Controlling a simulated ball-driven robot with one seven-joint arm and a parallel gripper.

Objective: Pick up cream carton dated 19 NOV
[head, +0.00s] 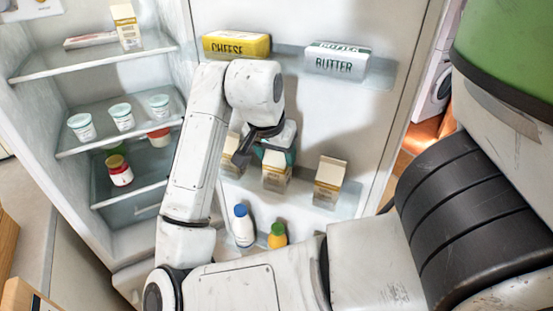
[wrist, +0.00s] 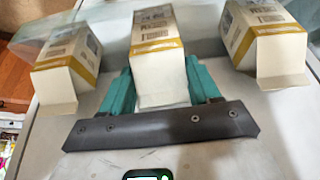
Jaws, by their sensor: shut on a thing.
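Three cream cartons, white with tan bands, are at the fridge door shelf. In the head view they are the left carton (head: 230,152), the middle carton (head: 275,175) and the right carton (head: 330,182). My gripper (head: 277,150) is shut on the middle carton, partly hidden by my arm. In the wrist view the teal fingers of my gripper (wrist: 159,82) press on both sides of the middle carton (wrist: 158,62). The other cartons (wrist: 68,65) (wrist: 265,45) stand apart on either side. No date is legible on any carton.
Above are a yellow cheese pack (head: 236,46) and a butter pack (head: 336,58). Below stand a white bottle with a blue cap (head: 243,228) and a yellow bottle (head: 278,236). Fridge shelves at left hold several tubs (head: 121,117), a jar (head: 119,171) and another carton (head: 126,28).

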